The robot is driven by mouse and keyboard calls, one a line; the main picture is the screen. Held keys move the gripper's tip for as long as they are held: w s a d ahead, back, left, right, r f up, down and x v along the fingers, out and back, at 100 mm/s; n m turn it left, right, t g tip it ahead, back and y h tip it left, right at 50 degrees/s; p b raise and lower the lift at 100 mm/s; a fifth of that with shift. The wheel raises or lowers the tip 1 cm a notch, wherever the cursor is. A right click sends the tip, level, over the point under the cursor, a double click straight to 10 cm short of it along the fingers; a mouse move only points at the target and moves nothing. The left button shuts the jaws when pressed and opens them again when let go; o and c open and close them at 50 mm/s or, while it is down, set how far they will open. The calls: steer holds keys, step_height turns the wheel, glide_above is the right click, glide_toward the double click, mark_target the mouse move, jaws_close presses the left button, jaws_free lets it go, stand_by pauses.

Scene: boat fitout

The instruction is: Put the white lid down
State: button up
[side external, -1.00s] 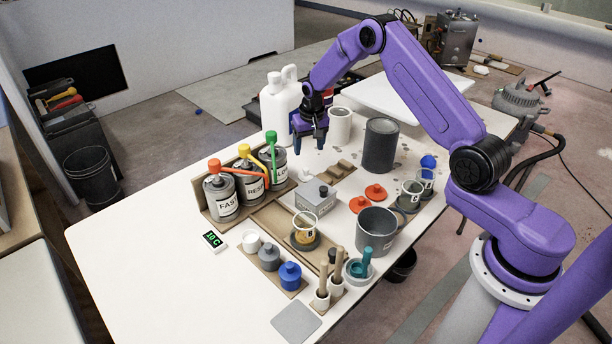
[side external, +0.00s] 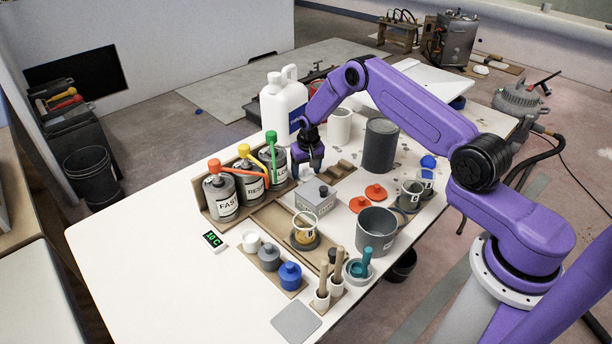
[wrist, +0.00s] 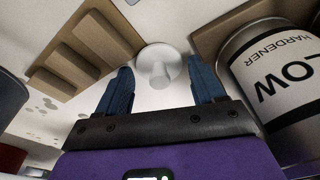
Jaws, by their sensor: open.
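The white lid (wrist: 172,66), a round disc with a knob, lies on the white table in the wrist view. It shows between and just beyond the tips of my gripper (wrist: 162,75), which is open with blue fingers apart on either side. No contact with the knob is visible. In the side view my gripper (side external: 309,169) points down, low over the table beside the cans, and the lid is hidden or too small to make out there.
The SLOW hardener can (wrist: 275,75) stands close to the right finger in the wrist view; a stepped wooden block (wrist: 85,52) lies left. In the side view, a grey box (side external: 316,200) stands in front, a white jug (side external: 283,108) and dark grey can (side external: 380,147) behind.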

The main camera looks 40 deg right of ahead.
mark_target(306, 169)
steer(key=c, duration=0.8)
steer(key=shift+c, duration=0.2)
steer(key=shift+r, duration=0.5)
step_height(306, 169, up, 2)
steer(key=shift+r, duration=0.15)
steer(key=s+a+r+n, duration=0.1)
steer(key=s+a+r, duration=0.2)
steer(key=s+r, duration=0.2)
steer(key=s+a+r+n, duration=0.2)
steer(key=s+r, duration=0.3)
steer(key=s, duration=0.6)
steer(key=s+a+r+n, duration=0.1)
steer(key=s+a+r, duration=0.3)
steer(key=s, duration=0.4)
steer(key=shift+s+a+r+n+y, duration=0.15)
steer(key=shift+r+y, duration=0.05)
steer(key=shift+r, duration=0.25)
steer(key=shift+s+a+r+n+y, duration=0.1)
steer(key=shift+r+n+y, duration=0.1)
steer(key=shift+r, duration=0.25)
